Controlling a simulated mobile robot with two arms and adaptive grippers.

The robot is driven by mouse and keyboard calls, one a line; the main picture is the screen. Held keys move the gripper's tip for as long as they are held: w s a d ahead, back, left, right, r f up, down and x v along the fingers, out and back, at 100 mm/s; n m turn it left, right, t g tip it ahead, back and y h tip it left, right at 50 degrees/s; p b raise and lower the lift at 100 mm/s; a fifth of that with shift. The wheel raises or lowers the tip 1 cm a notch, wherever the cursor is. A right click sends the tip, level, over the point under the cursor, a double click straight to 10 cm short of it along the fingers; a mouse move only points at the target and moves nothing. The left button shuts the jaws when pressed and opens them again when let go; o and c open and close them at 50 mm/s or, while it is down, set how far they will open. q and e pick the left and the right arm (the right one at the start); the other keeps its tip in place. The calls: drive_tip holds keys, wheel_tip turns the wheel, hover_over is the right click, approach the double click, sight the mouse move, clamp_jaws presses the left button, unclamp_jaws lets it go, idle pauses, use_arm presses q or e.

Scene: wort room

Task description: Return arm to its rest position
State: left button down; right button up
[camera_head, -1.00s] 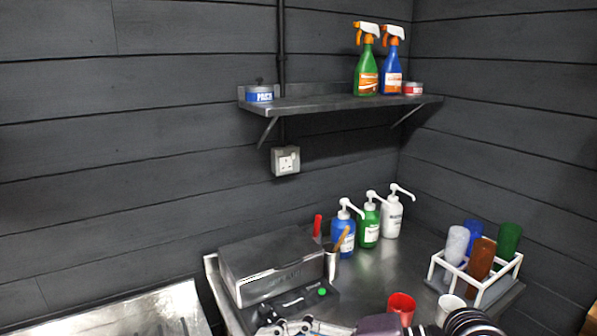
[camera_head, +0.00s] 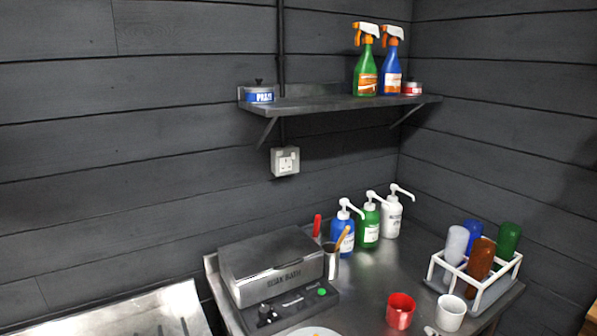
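Neither of my grippers shows in the head view, and no arm link can be made out for sure. The counter (camera_head: 375,280) lies open to view. On it, a grey machine with a closed lid (camera_head: 268,258) and a green button stands at the left. A red cup (camera_head: 400,312) and a white cup (camera_head: 450,313) stand near the bottom edge. Part of a pale round thing (camera_head: 312,332) shows at the bottom edge in front of the machine. A small pale shape beside the white cup is too cut off to tell.
Blue (camera_head: 343,234), green (camera_head: 369,224) and white (camera_head: 391,217) pump bottles stand at the back. A white rack (camera_head: 479,285) holds several coloured bottles or glasses at the right. A metal holder (camera_head: 331,263) with utensils stands beside the machine. A wall shelf (camera_head: 340,103) carries spray bottles and tins.

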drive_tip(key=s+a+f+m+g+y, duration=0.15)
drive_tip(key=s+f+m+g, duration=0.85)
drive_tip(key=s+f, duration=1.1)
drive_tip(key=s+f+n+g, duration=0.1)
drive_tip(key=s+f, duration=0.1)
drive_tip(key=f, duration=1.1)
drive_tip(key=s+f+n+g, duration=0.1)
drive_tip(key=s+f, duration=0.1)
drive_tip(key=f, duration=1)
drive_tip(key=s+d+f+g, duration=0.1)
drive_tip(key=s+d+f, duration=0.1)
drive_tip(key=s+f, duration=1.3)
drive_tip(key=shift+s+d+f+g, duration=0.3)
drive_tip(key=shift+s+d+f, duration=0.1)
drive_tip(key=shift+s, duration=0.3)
